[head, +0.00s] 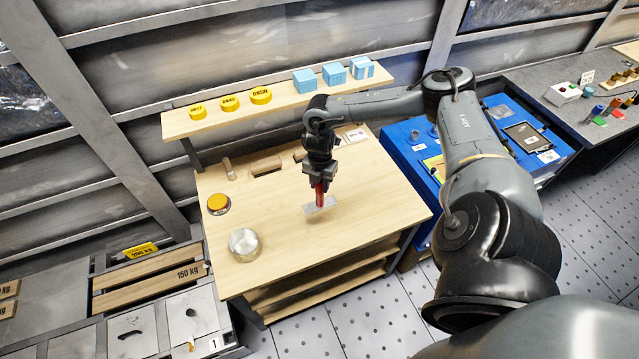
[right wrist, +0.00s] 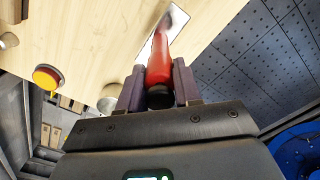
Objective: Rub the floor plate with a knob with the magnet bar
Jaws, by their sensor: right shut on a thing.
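My right gripper (head: 319,180) is shut on a red bar (head: 320,194), which I take for the magnet bar. It points down over the wooden table. The bar also shows in the right wrist view (right wrist: 160,62), between the two fingers. A small pale grey plate (head: 328,204) shows at its lower end; I cannot tell whether they touch. Grey floor plates lie at the lower left of the head view: one with a dark curved slot (head: 130,328), one with small dark marks and a small brass-coloured knob (head: 191,312). My left gripper is not in view.
On the table (head: 300,245) stand an orange-topped button (head: 218,203) and a round metal cup (head: 244,244). A shelf (head: 220,122) behind holds yellow discs and blue boxes. A blue workbench (head: 408,160) is at the right. The table's front right is clear.

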